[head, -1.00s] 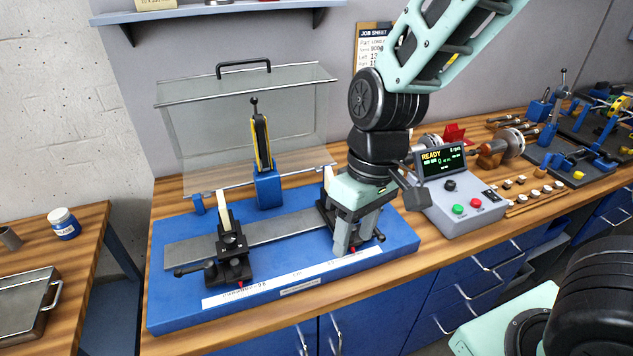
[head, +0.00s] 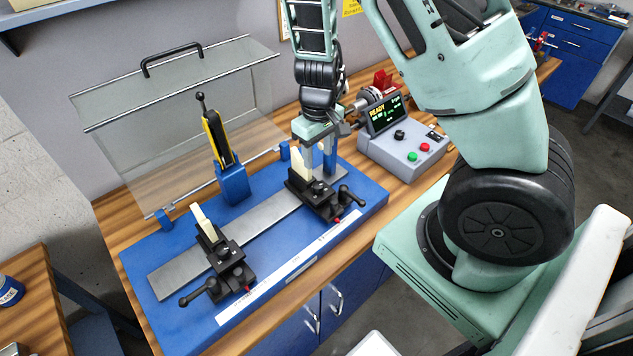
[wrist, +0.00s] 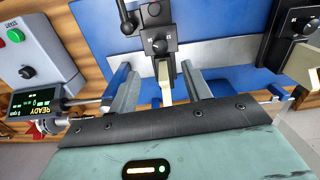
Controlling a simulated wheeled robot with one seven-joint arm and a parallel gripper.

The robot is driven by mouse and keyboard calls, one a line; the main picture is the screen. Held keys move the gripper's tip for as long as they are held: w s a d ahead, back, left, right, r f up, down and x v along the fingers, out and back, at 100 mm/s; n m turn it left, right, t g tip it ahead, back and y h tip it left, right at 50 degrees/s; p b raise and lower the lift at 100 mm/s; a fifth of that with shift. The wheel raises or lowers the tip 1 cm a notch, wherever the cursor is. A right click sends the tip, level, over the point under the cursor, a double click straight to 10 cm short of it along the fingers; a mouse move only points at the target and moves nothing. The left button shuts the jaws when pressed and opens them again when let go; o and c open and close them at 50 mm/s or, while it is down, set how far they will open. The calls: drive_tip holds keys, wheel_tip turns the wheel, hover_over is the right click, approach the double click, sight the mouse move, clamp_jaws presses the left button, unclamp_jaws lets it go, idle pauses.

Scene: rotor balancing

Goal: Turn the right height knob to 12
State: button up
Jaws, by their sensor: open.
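The right support (head: 316,194) is a black block with a cream upright (head: 300,164), standing on the grey rail (head: 275,215) of the blue base. A small round black knob (wrist: 160,46) with a pale mark shows on the block in the wrist view. Its scale is too small to read. My gripper (head: 321,172) is open, fingers down, just behind and right of the support in the head view. In the wrist view my gripper (wrist: 160,72) has a finger on either side of the cream upright (wrist: 165,82). I cannot tell whether they touch it. The knob lies beyond the fingertips.
The left support (head: 222,258) stands on the same rail. A clear hinged guard (head: 185,120) and a yellow-black post (head: 217,137) are behind. A grey control box (head: 402,155) reading READY is close on the right. Side handles (head: 352,196) jut forward from the supports.

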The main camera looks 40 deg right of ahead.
sight(318, 185)
wheel_tip(318, 185, down, 11)
drive_tip(key=shift+r+b, duration=0.2)
drive_tip(key=shift+b, duration=0.7)
drive_tip(key=c, duration=1)
